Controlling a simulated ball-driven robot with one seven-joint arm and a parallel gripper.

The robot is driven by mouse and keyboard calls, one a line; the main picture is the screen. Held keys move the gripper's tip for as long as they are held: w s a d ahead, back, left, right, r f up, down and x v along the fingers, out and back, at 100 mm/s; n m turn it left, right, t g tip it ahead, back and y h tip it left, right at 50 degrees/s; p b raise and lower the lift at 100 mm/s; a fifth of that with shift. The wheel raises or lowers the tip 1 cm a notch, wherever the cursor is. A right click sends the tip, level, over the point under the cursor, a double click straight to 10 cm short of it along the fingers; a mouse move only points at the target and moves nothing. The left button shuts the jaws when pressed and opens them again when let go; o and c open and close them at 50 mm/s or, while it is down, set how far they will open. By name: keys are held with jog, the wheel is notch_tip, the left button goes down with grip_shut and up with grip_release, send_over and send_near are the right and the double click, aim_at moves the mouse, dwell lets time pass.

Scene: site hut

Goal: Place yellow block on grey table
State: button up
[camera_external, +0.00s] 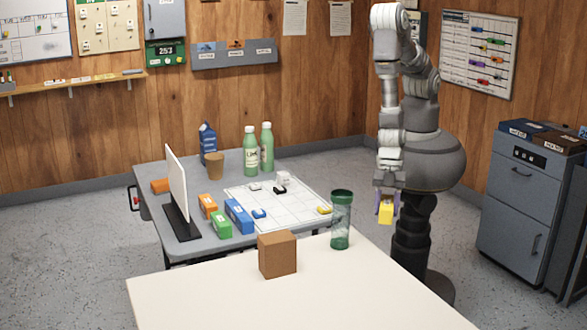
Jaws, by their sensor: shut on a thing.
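My gripper (387,207) points down and is shut on the yellow block (386,214), in the air to the right of the tables. The grey table (185,246) stands at the middle left. A white sheet with a grid (275,209) covers its right part, with several small pieces on it, one of them yellow (324,210). The block appears apart from any surface.
A pale table (300,300) in front holds a brown block (277,254) and a green clear tumbler (341,220).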

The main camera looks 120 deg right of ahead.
jog(key=s+d+r+m+t+h+p, duration=0.1)
jog(key=s+d+r+m, duration=0.1)
jog(key=d+r+m, duration=0.3)
jog(key=w+d+r+m+h+b, duration=0.1)
jog(key=w+d+r+m+b, duration=0.25)
jog(key=w+d, duration=0.6)
jog(key=w+d+r+m+h+b, duration=0.1)
jog(key=w+d+r+m+b, duration=0.2)
jog(key=w+d, duration=0.6)
jog(key=shift+n+t, duration=0.4)
jog(key=shift+n, duration=0.25)
jog(key=s+d+f, duration=0.3)
jog(key=s+f, duration=0.2)
jog(key=s+d+f, duration=0.3)
jog(key=s+f, duration=0.2)
jog(key=s+d+f, duration=0.3)
jog(key=s+f, duration=0.2)
jog(key=f, duration=0.1)
jog(key=shift+d+f, duration=0.1)
jog(key=shift+d, duration=0.05)
send_over(286, 206)
jog(key=s, duration=0.2)
jog(key=shift+w+f, duration=0.25)
notch_tip(286, 206, down, 3)
jog(key=shift+f+b, duration=0.2)
jog(key=shift+b, duration=0.7)
jog(key=shift+r, duration=0.15)
